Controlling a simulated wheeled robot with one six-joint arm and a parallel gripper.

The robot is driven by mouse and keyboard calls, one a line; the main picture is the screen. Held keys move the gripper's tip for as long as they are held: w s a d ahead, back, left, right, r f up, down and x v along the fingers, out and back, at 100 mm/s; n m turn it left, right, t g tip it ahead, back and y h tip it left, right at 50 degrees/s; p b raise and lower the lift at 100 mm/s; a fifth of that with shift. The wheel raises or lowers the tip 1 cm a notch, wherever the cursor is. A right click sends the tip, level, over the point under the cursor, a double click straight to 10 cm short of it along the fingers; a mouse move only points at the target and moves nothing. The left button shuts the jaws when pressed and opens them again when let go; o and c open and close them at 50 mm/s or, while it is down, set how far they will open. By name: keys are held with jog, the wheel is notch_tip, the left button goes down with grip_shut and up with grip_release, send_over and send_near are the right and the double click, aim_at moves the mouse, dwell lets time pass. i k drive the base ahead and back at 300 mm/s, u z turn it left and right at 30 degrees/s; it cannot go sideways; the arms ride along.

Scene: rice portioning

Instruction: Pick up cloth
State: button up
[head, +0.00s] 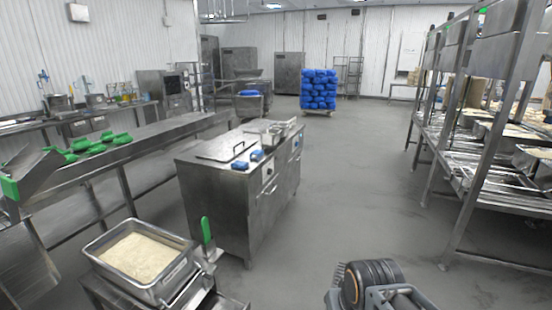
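Two small blue items that look like folded cloths lie on the steel cabinet's top. One blue cloth (240,165) is nearer its front edge, and the other blue cloth (257,155) is just right of and behind it. My arm's dark, rounded end part with grey brackets shows at the bottom right, well away from the cloths and over the floor. My gripper's fingertips cannot be made out there, and nothing held is visible.
A rice tray (172,283) and a green-handled tool (206,232) are at the lower left. A rack (455,210) stands at right. Blue bags (319,90) are stacked at the back. The central floor is clear.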

aim_at(237, 164)
jog(key=z, duration=0.45)
jog(key=i, duration=2.75)
jog(key=u, duration=1.6)
jog(key=i, duration=0.7)
jog(key=u, duration=0.8)
